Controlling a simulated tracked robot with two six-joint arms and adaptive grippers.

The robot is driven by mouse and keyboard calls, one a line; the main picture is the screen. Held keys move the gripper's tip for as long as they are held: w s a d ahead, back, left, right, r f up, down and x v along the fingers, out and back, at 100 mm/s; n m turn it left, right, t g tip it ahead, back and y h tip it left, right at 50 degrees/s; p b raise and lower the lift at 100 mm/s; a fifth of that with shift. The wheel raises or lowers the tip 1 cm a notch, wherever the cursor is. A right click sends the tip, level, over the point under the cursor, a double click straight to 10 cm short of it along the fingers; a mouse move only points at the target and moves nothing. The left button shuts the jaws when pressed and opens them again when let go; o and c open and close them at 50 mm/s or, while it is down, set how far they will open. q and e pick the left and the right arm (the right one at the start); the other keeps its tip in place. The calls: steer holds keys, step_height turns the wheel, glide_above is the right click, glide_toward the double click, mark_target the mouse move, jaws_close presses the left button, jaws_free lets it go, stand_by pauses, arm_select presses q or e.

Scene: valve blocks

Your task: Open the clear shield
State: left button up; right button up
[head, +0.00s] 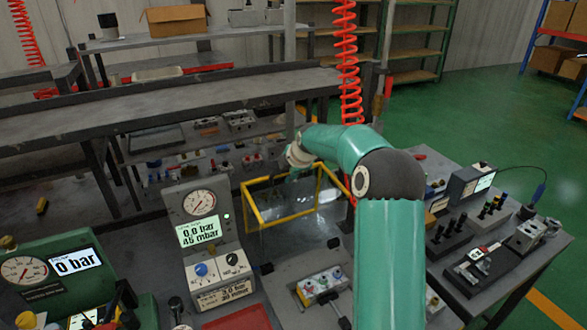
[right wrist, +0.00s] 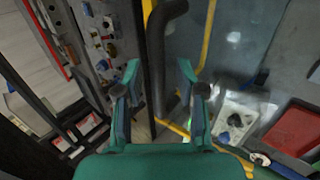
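The clear shield (head: 318,198) is a see-through panel in a yellow frame, standing at an angle behind the valve block (head: 322,283) in the head view. The yellow frame (right wrist: 208,38) also shows in the right wrist view. My right gripper (head: 292,172) is at the far upper side of the frame, partly hidden by my own arm. In the right wrist view its two fingers (right wrist: 161,98) are apart, with a dark curved bar (right wrist: 166,45) between or beyond them. I cannot tell whether they touch it. My left gripper is not in view.
A gauge unit (head: 199,225) stands left of the shield, and a red tray (head: 238,318) lies at the front. A side bench (head: 480,290) with fittings is at the right. A grey bench (head: 150,112) with small parts below it is behind.

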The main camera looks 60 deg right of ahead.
steer(key=v, duration=1.2)
stand_by(0.5)
